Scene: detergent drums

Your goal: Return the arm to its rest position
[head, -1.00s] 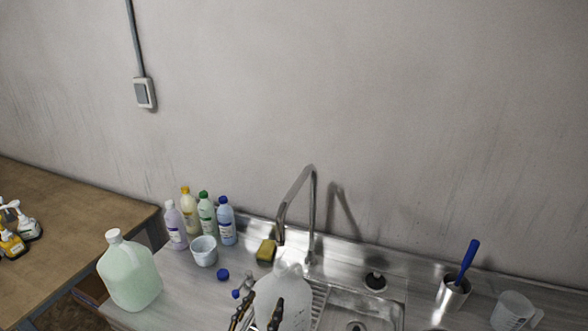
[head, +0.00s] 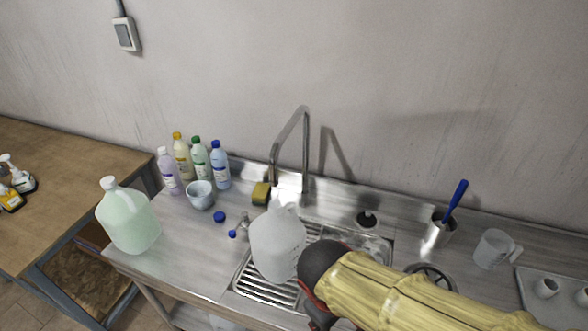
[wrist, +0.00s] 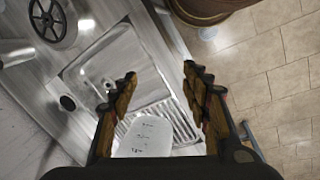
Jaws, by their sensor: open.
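My arm, in a yellow sleeve, reaches in from the lower right of the head view and ends in front of the sink. My gripper (wrist: 160,85) shows in the wrist view with its two fingers wide apart and nothing between the tips. A translucent white jug (head: 277,245) stands on the ribbed drainboard, just left of my arm in the head view. In the wrist view the jug (wrist: 145,138) lies low between the finger bases, apart from the fingers as far as I can tell. In the head view the gripper's fingers are hidden.
A green-filled drum (head: 128,220) stands on the counter's left. Several bottles (head: 198,160), a small cup (head: 200,195) and a sponge (head: 261,193) stand by the wall. The faucet (head: 305,150) rises behind the sink. A steel holder (head: 438,232) and measuring jug (head: 493,249) stand right.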

